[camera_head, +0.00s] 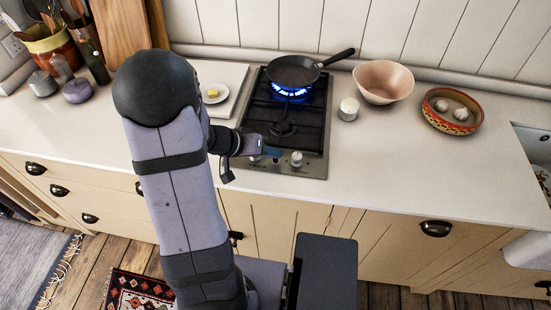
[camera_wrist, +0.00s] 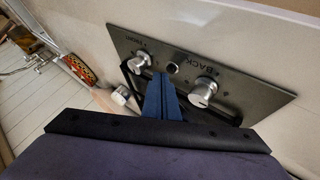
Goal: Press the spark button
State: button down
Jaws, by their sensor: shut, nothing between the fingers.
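The spark button (camera_wrist: 173,69) is a small round dark-rimmed button on the steel control panel (camera_wrist: 230,88), between two silver knobs, in the wrist view. The knob by the BACK label (camera_wrist: 203,92) is on its right, and the knob by the FRONT label (camera_wrist: 139,62) is on its left. My gripper (camera_wrist: 161,78) has its blue fingers together and empty, with the tips just beside and below the button in that view. I cannot tell whether they touch the panel. In the head view, my gripper (camera_head: 273,152) is over the front of the hob (camera_head: 313,166); I cannot make out the button there.
A black frying pan (camera_head: 294,70) stands on the back burner over a blue flame (camera_head: 291,92). The front burner (camera_head: 282,128) shows no flame. The counter's right front is clear.

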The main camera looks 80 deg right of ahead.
aim_at(272, 163)
jog(key=shift+r, duration=0.1)
notch_tip(272, 163, up, 6)
jog(key=p, duration=0.2)
jog(key=shift+p, duration=0.3)
dwell(0.4)
dwell(0.6)
